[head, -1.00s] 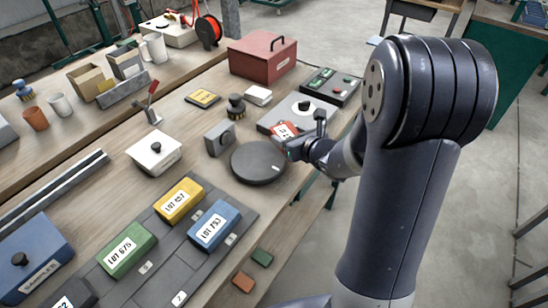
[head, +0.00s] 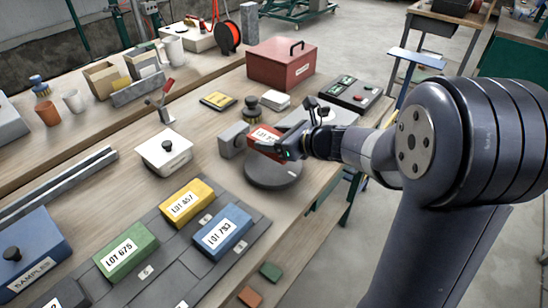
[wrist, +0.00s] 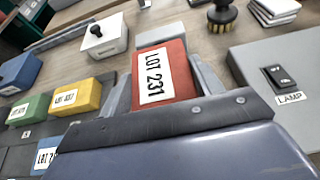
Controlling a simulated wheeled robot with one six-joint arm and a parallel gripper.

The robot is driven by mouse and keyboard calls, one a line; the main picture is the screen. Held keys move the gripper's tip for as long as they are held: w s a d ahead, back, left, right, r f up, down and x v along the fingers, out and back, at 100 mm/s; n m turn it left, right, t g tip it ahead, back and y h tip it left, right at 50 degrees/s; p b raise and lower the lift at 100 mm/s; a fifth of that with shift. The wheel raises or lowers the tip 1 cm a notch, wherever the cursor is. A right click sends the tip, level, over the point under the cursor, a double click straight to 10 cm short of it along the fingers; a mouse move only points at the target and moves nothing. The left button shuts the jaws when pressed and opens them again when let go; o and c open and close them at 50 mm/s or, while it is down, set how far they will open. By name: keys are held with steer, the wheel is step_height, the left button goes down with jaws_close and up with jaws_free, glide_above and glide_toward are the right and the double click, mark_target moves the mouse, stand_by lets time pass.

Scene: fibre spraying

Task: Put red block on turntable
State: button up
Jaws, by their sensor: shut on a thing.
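The red block (head: 263,138) has a white label; in the wrist view the red block (wrist: 166,72) reads LOT 231. My gripper (head: 272,146) is shut on it, and in the wrist view a grey finger shows on each side of it. The dark round turntable (head: 273,174) stands near the table's right edge. The block is over the rear part of the turntable in the head view; whether it touches the top I cannot tell. In the wrist view the turntable is hidden.
A grey box (head: 233,140) stands close left of the turntable, with a dark round brush (head: 252,108) behind. Yellow (head: 187,202), blue (head: 222,231) and green (head: 126,250) blocks lie on a dark tray in front. A white lidded box (head: 164,152) is at left.

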mark_target(274, 164)
steer(key=shift+f+b, duration=0.4)
steer(key=shift+f, duration=2.1)
steer(key=shift+f, duration=0.2)
steer(key=o, duration=1.4)
steer(key=shift+c, duration=0.2)
steer(key=shift+r, duration=0.1)
steer(key=shift+s+d+r, duration=0.1)
steer(key=shift+d+r, duration=0.05)
steer(key=shift+r, duration=0.05)
steer(key=v, duration=1.1)
steer(key=shift+s+d, duration=0.25)
